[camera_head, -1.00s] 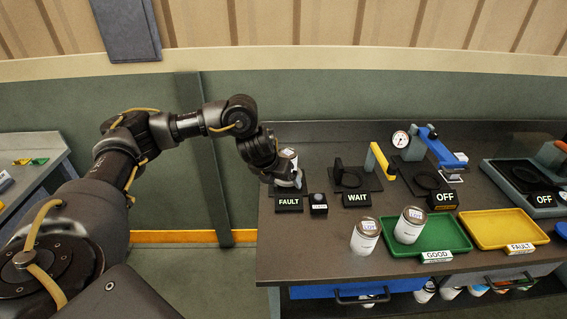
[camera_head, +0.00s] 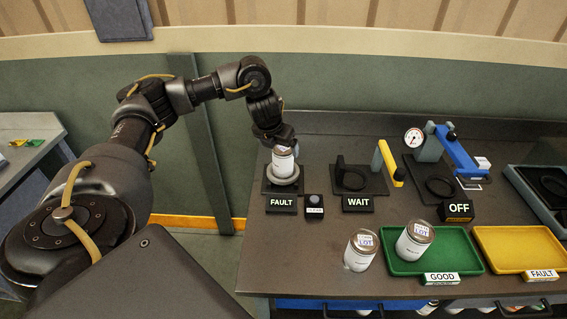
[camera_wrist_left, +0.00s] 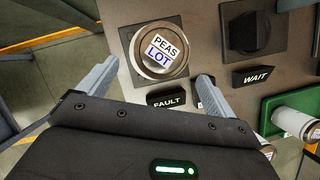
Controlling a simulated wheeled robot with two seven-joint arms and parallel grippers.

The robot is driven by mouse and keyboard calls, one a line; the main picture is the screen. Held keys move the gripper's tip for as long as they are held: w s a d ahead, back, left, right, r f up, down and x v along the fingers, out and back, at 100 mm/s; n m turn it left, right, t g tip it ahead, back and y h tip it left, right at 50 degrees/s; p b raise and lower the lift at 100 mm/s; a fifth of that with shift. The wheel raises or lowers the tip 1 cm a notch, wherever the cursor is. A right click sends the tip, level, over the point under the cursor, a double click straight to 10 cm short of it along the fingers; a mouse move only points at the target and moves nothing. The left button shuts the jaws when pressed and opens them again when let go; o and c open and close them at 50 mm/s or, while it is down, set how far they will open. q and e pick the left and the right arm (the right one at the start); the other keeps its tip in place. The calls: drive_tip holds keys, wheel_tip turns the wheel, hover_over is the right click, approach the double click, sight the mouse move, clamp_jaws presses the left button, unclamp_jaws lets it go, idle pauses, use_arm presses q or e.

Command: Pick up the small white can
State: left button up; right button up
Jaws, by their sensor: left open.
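A small white can (camera_head: 283,162) stands upright on the round seat of the station at the FAULT sign. Its top label, reading PEAS LOT, shows in the left wrist view (camera_wrist_left: 163,45). My left gripper (camera_head: 279,143) points down at this can from above. In the left wrist view its two fingers (camera_wrist_left: 156,76) are spread wide, with the can just ahead of and between their tips. I cannot tell whether they touch it. A second white can (camera_head: 361,250) stands on the table, left of the green tray. A third (camera_head: 414,240) stands in the green tray.
The green GOOD tray (camera_head: 458,248) and yellow FAULT tray (camera_head: 520,248) lie at the right. A WAIT station (camera_head: 352,180) with a yellow-handled post is right of the can. A blue lever press (camera_head: 450,150) and gauge stand behind the OFF sign. The front left tabletop is clear.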

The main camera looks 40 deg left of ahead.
sight(282, 149)
use_arm(q)
drive_tip(key=shift+x, duration=1.05)
drive_tip(key=shift+w+f, duration=0.25)
drive_tip(key=shift+f, duration=0.05)
drive_tip(key=w+f, duration=0.2)
drive_tip(key=f, duration=0.1)
drive_tip(key=shift+a, duration=0.4)
drive_tip(key=shift+f, duration=0.3)
use_arm(e)
drive_tip(key=shift+w, duration=1.05)
use_arm(q)
drive_tip(key=c, duration=1.4)
drive_tip(key=shift+c, duration=0.2)
use_arm(e)
drive_tip(key=shift+w, duration=0.25)
